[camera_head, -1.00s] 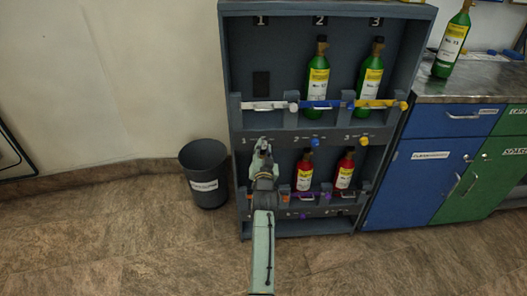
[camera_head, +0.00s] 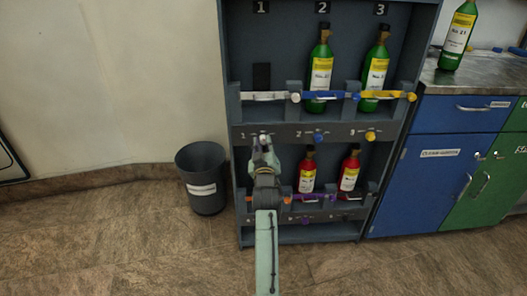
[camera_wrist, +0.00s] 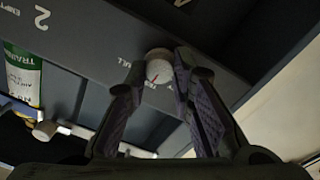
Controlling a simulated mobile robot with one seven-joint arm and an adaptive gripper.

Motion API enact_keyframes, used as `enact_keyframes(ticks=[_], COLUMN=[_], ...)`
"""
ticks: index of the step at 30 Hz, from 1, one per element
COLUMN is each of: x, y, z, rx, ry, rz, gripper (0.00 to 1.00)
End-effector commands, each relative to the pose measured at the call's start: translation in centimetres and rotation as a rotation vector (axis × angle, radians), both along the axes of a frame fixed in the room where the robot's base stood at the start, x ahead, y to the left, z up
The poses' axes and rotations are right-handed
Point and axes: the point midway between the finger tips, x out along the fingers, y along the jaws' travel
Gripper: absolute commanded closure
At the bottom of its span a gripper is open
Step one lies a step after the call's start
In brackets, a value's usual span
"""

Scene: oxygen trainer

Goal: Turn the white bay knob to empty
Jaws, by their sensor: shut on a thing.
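The white bay knob (camera_head: 263,139) is on the dark grey strip of the rack under bay 1. In the wrist view the white knob (camera_wrist: 158,66) shows a short red line on its face, with partly hidden lettering beside it. My gripper (camera_head: 263,151) reaches up to the knob from below. In the wrist view my gripper (camera_wrist: 160,72) has one finger on each side of the knob and is shut on it. Which label the red line points at is not clear.
A blue knob (camera_head: 318,137) and a yellow knob (camera_head: 370,136) sit to the right on the same strip. Green bottles (camera_head: 321,70) stand above and red bottles (camera_head: 307,172) below. A grey bin (camera_head: 204,181) stands left of the rack.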

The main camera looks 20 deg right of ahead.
Motion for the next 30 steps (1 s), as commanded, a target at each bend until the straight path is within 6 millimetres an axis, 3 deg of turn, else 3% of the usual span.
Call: enact_keyframes(ticks=[30], x=[-0.01], y=[-0.06], z=[-0.45], rx=[-0.897], ry=[0.256], rz=[-0.001], gripper=[1.0])
